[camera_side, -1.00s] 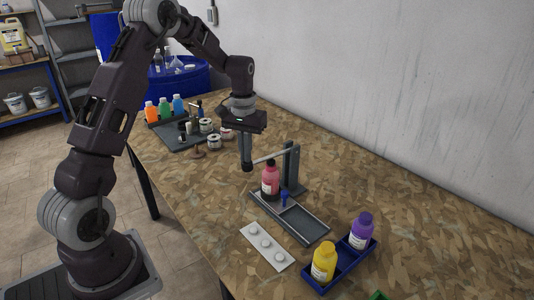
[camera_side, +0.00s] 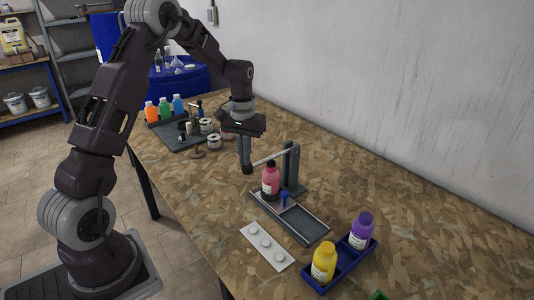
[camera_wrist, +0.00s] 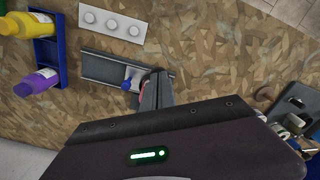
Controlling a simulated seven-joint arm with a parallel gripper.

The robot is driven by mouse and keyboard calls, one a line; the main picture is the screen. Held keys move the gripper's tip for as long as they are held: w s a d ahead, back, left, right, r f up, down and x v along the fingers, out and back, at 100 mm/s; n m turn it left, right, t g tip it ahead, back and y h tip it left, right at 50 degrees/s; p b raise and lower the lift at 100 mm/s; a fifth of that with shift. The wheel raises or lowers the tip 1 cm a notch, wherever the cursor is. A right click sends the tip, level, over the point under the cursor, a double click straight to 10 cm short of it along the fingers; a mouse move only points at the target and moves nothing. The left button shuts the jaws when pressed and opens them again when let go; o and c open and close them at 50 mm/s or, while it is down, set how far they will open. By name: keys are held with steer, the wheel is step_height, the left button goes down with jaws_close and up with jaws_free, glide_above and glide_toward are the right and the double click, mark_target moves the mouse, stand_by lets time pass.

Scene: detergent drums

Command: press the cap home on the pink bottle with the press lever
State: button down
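The press lever (camera_side: 270,158) runs from the upright post (camera_side: 291,168) out over the bottle, sloping down to the left. Whether the lever touches the cap is too small to tell. My gripper (camera_side: 247,168) points down at the lever's free end, left of the bottle. Its fingers look together in the wrist view (camera_wrist: 154,92); whether they grip the lever end or only touch it is unclear. In the wrist view they hide most of the bottle.
A blue peg (camera_side: 284,198) stands beside the bottle. A white strip with round pads (camera_side: 266,246) lies in front. A blue tray (camera_side: 342,266) holds yellow (camera_side: 324,262) and purple (camera_side: 361,230) bottles. A dark tray (camera_side: 180,137) with several bottles and jars is behind.

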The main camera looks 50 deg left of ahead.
steer(key=shift+w+r, duration=0.25)
steer(key=shift+r, duration=0.7)
steer(key=shift+w+r, duration=0.2)
steer(key=shift+r, duration=1.05)
steer(key=s+d+r+m+t, duration=0.3)
steer(key=s+d+r, duration=1.05)
steer(key=r, duration=0.25)
steer(key=s+d+f+m+t, duration=0.1)
steer(key=s+d, duration=0.2)
steer(key=s, duration=0.3)
steer(key=s+d+f+m+t, duration=0.1)
steer(key=s+d+f+m, duration=0.1)
steer(key=s, duration=0.5)
steer(key=shift+d+t, duration=0.3)
steer(key=shift+d, duration=0.3)
